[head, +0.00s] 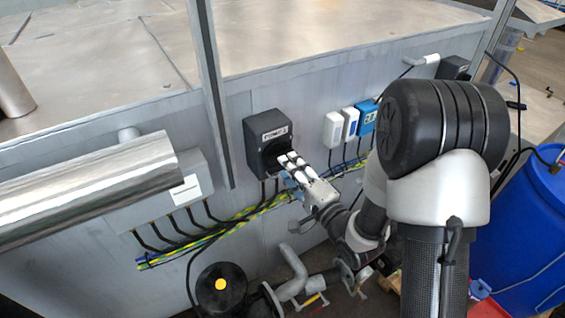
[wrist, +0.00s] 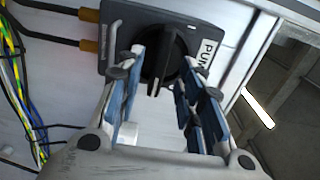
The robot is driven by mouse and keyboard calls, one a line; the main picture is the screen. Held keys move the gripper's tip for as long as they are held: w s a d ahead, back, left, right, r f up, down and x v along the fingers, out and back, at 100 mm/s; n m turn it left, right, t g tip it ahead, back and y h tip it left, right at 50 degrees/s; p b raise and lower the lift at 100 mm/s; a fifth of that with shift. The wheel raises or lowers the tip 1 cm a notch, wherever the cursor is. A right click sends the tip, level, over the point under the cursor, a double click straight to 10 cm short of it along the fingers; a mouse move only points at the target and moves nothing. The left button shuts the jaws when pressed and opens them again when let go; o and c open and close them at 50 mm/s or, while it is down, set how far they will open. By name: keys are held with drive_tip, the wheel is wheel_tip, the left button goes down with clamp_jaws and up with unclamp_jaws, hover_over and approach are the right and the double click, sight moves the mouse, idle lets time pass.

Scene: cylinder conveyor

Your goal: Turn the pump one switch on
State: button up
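The pump switch box (head: 259,150) is a dark grey box on the grey metal wall, with a white label on top; the label's start reads "PUM" in the wrist view. Its black rotary knob (wrist: 168,62) shows in the wrist view, with the handle end pointing down toward my gripper's palm. My gripper (head: 281,160) is at the front of the box and hides most of the knob in the head view. In the wrist view its blue-padded fingers (wrist: 163,66) are spread, one on each side of the knob. I cannot tell whether either finger touches it.
White and blue wall boxes (head: 349,124) are right of the switch. Black cables and a yellow-green cable bundle (head: 232,225) run below. A large shiny pipe (head: 90,190) juts out at left. Pipes (head: 290,275) stand below, and a blue barrel (head: 525,235) is at right.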

drive_tip(key=shift+x, duration=2.35)
clamp_jaws()
